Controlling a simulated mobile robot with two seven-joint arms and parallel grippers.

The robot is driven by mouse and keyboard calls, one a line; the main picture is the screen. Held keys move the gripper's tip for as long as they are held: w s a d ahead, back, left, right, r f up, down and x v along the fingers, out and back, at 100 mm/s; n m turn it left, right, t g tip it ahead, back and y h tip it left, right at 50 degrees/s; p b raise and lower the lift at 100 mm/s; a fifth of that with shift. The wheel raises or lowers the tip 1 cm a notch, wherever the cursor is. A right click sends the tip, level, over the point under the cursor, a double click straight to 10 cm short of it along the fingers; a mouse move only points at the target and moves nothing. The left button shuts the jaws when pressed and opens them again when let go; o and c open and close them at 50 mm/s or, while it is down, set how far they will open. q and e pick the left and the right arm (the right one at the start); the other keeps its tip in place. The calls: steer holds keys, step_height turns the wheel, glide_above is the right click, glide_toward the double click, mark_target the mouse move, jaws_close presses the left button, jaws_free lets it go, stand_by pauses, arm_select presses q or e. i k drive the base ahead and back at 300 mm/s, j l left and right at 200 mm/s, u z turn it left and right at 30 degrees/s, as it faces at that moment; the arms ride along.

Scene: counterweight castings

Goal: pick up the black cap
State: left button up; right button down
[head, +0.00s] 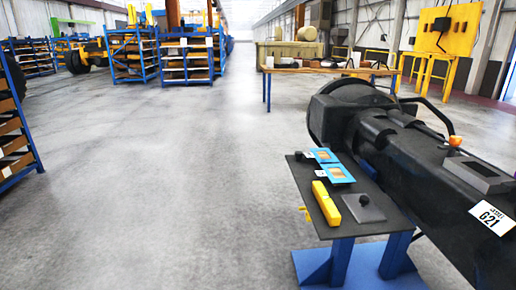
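A small table with a dark top (352,226) and blue legs stands at the right. A small round black object, which looks like the black cap (363,200), sits on a flat grey plate (366,213) on this table. Another small dark object (299,156) is at the table's far left corner; its shape is too small to tell. Neither of my grippers is in view.
A yellow bar (326,203) and two blue-framed cards (335,173) lie on the small table. A large black casting labelled G21 (440,185) stands close along its right side. A wooden workbench (330,70) is behind. The floor (190,190) to the left is clear.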

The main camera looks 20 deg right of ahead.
mark_target(299, 155)
steer(key=i, duration=2.65)
steer(key=i+z, duration=0.15)
steer(key=i, duration=0.4)
steer(key=i+j+z, duration=0.1)
steer(key=i, duration=0.5)
steer(key=j+z, duration=0.1)
steer(key=z, duration=1.3)
